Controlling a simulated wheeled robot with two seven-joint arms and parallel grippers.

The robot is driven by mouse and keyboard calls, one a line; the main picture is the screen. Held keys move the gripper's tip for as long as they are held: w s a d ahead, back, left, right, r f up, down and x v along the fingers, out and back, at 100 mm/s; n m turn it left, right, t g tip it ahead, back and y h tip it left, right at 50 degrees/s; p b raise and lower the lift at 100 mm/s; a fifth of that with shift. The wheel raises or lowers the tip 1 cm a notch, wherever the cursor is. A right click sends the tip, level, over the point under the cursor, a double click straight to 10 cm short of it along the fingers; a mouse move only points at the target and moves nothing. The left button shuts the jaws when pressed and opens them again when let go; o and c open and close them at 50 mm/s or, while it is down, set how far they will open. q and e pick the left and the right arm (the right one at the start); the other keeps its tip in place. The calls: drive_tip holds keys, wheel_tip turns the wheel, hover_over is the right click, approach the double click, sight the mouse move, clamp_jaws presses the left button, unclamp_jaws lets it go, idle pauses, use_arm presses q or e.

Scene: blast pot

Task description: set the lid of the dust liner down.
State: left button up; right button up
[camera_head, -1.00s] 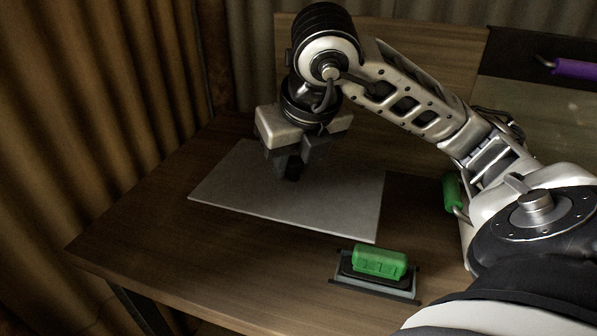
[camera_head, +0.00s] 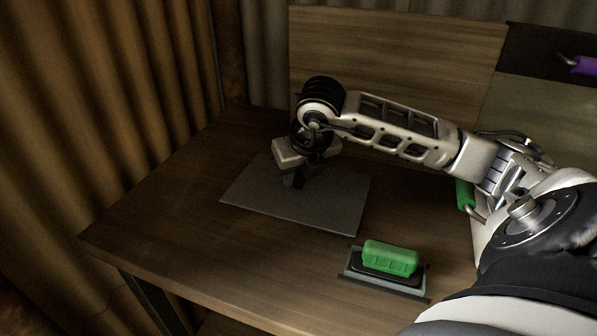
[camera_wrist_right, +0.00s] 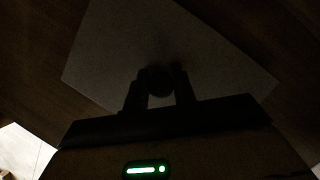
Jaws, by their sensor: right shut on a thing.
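The lid (camera_head: 320,208) is a flat grey square plate, lying level at or just above the brown tabletop in the head view. I cannot tell whether it touches the wood. My right gripper (camera_head: 296,181) points down over its far part and is shut on a small dark knob on it. In the right wrist view the fingers close on the dark round knob (camera_wrist_right: 160,80), with the pale lid (camera_wrist_right: 215,60) spread beneath. The knob is mostly hidden by the fingers in the head view. My left gripper is not in view.
A green-handled tool (camera_head: 390,258) sits on the wooden table (camera_head: 160,235) near the front right. Another green handle (camera_head: 465,194) is partly behind my right arm. A purple handle (camera_head: 585,65) is at the back right. The table's left side is clear; brown curtains (camera_head: 90,110) hang beyond it.

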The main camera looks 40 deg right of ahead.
drive_tip(key=shift+f, duration=0.2)
drive_tip(key=o, duration=1)
drive_tip(key=shift+r, duration=0.45)
drive_tip(key=v, duration=1.1)
drive_tip(key=shift+s+r, duration=0.15)
drive_tip(key=shift+r, duration=0.15)
drive_tip(key=shift+a, duration=0.1)
